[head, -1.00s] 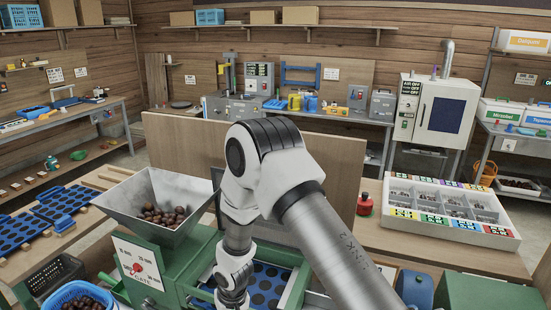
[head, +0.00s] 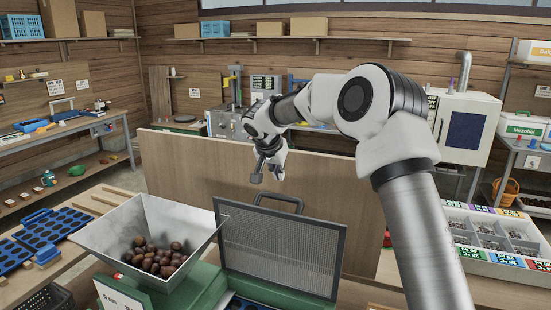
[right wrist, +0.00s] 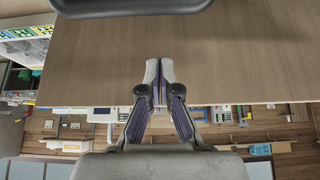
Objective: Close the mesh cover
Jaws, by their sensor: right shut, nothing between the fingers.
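The mesh cover (head: 280,250), a grey mesh panel in a dark frame, stands open and steeply upright over the green machine (head: 205,287). Its dark handle (head: 279,197) is on the top edge. In the head view my right gripper (head: 275,180) is just above and behind the handle, seemingly apart from it. The right wrist view shows its fingers (right wrist: 160,65) shut together with nothing between them. A dark rounded bar, which looks like the handle, crosses the top of that view. My left gripper is in neither current view.
A wooden board (head: 190,165) stands behind the cover. A metal hopper (head: 120,222) with chestnuts is left of the cover. A white sorting tray (head: 510,262) lies at the right. My right arm crosses the right half of the head view.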

